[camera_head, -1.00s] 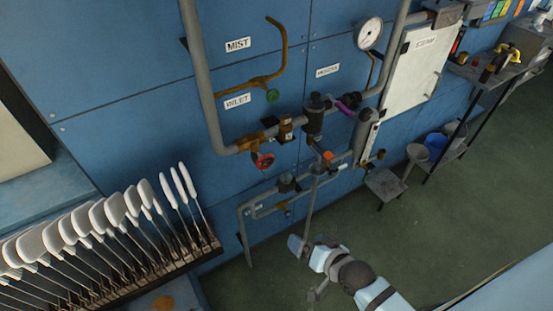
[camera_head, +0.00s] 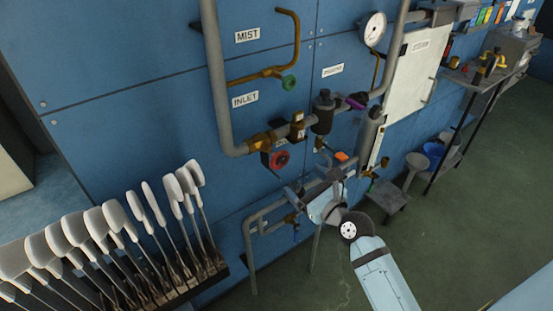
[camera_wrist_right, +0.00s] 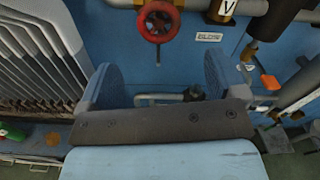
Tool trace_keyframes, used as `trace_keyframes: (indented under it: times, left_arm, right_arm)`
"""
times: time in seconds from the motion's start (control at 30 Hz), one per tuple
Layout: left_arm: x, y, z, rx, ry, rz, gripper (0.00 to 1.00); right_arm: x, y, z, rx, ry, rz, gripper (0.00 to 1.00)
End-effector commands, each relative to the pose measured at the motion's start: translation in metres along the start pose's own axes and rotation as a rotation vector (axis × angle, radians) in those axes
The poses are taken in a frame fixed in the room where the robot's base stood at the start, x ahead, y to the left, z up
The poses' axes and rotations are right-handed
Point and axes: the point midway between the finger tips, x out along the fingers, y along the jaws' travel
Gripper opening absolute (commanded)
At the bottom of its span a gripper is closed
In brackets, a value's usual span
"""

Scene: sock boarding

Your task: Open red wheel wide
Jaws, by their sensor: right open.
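The red wheel (camera_head: 276,160) sits on a brass valve (camera_head: 260,142) on the grey pipe, below the INLET label. In the right wrist view the red wheel (camera_wrist_right: 158,22) is a ring near the top, ahead of and above the gap between the fingers. My right gripper (camera_head: 303,192) is to the lower right of the wheel in the head view, partly hidden by its own wrist. My left gripper is not in view.
A green handwheel (camera_head: 289,83) is above, on the MIST pipe. A gauge (camera_head: 374,28) and a white cabinet (camera_head: 415,75) are to the right. Lower pipework (camera_head: 262,215) runs close to my right gripper. A rack of white paddles (camera_head: 110,225) stands left.

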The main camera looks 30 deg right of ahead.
Motion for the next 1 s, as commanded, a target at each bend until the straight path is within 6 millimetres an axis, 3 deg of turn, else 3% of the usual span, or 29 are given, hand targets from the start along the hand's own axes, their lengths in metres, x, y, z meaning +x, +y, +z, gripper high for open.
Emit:
trace_keyframes:
  times: [0.3, 0.5, 0.7, 1.0]
  left_arm:
    - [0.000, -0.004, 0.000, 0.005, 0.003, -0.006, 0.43]
    - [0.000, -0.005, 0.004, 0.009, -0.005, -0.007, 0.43]
    - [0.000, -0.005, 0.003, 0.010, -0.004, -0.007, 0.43]
    - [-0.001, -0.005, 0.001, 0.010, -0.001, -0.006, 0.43]
  right_arm:
    - [0.069, 0.000, 0.001, -0.004, -0.001, 0.001, 0.90]
    - [0.102, 0.001, 0.000, -0.006, 0.001, 0.001, 0.90]
    - [0.118, 0.001, -0.001, -0.005, 0.002, 0.001, 0.90]
    - [0.120, 0.001, -0.001, -0.006, 0.003, 0.001, 0.90]
